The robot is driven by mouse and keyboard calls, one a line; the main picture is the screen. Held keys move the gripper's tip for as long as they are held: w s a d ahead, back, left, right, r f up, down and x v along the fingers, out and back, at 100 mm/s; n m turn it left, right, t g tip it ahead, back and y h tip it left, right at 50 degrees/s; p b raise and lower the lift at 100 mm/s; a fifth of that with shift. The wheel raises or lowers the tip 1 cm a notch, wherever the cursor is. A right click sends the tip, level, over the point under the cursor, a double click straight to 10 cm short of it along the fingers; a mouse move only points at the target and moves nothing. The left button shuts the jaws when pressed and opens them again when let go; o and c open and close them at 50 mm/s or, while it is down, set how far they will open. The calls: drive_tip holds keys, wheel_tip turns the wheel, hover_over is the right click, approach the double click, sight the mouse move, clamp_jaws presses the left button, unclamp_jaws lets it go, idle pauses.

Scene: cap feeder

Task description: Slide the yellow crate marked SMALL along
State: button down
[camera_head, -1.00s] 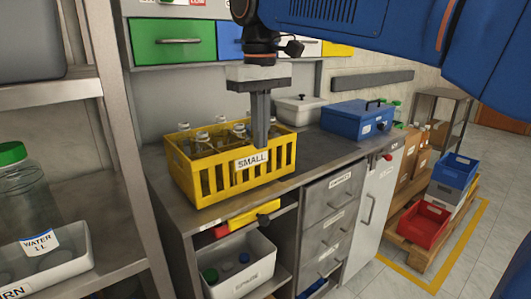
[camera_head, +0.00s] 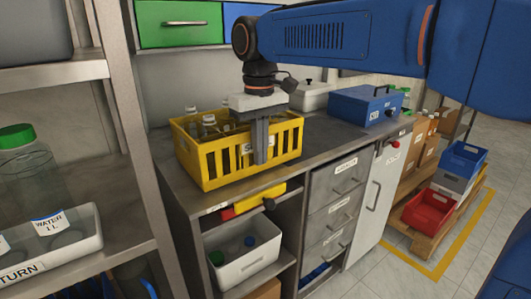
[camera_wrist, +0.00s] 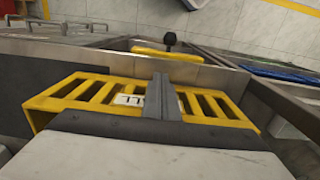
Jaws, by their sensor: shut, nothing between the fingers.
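The yellow crate (camera_head: 212,168) marked SMALL stands upright on the grey workbench, with clear bottles (camera_head: 209,124) in it. It also shows in the wrist view (camera_wrist: 91,91) as a slatted yellow wall. My gripper (camera_head: 261,161) points down at the crate's label side, and its fingers are together and empty. In the head view the fingers overlap the slatted wall and hide much of the label. In the wrist view my gripper (camera_wrist: 160,85) also covers part of the label (camera_wrist: 131,99). I cannot tell whether the fingers touch the wall.
The bench top (camera_head: 322,141) is clear right of the crate, up to a blue box (camera_head: 365,105). A white lidded container (camera_head: 312,95) stands behind. Below the bench edge are a yellow-and-red item (camera_head: 254,201) and a white bin (camera_head: 243,262). A shelf upright (camera_head: 126,130) stands at left.

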sight(220, 126)
drive_tip(key=shift+w+a, duration=0.3)
drive_tip(key=shift+w, duration=0.15)
drive_tip(key=w+a, duration=0.3)
drive_tip(key=w, duration=0.2)
drive_tip(key=w+a, duration=0.4)
drive_tip(key=w, duration=0.2)
drive_tip(key=w+a, duration=0.4)
drive_tip(key=w, duration=0.1)
drive_tip(key=shift+w+a, duration=0.1)
drive_tip(key=shift+w, duration=0.15)
